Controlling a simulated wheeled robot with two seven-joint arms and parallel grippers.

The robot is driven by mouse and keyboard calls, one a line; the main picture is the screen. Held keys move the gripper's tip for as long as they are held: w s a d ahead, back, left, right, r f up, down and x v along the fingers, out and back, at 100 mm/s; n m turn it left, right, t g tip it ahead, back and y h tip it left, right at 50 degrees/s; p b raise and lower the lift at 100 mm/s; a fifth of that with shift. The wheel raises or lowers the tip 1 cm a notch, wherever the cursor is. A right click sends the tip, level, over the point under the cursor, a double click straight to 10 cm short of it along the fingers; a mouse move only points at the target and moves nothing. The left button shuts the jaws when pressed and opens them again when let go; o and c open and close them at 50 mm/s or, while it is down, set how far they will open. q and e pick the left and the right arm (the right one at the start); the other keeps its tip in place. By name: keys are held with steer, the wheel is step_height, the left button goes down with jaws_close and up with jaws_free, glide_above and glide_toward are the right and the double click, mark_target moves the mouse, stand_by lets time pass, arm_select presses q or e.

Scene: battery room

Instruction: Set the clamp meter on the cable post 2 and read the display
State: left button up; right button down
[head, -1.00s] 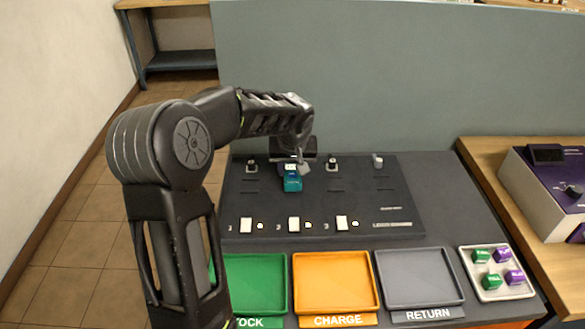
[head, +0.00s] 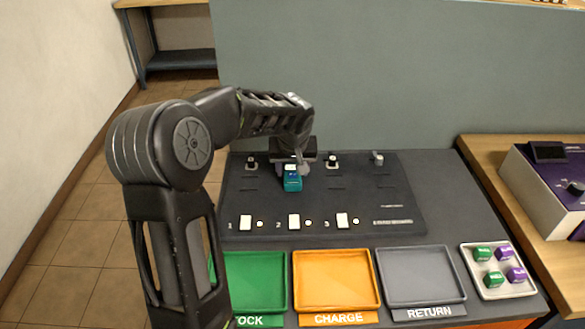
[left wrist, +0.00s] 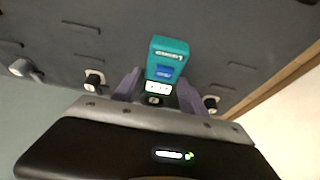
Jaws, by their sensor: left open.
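The teal clamp meter (head: 292,182) stands at the back of the dark panel (head: 375,205), in the column of switch 2. In the left wrist view the meter (left wrist: 166,55) shows a blue patch and a white display strip (left wrist: 158,88), too small to read. My left gripper (head: 297,163) is open at the meter's rear end, its purple fingers (left wrist: 158,92) apart on either side. Cable posts (head: 250,163), (head: 333,162) and (head: 377,159) show beside it. Cable post 2 is mostly hidden by the gripper and meter; I cannot tell whether the meter encircles it.
Numbered white switches line the panel's front. Green (head: 255,252), orange (head: 335,250) and grey (head: 418,250) trays lie before it, beside a white tray (head: 490,294) of green and purple blocks. A purple-and-white device (head: 545,205) stands on the right bench. A grey-green partition (head: 400,80) rises behind.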

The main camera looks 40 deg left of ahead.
arm_select(q)
steer(key=p+v, duration=0.4)
steer(key=v, duration=0.7)
stand_by(0.3)
steer(key=shift+f, duration=0.1)
stand_by(0.7)
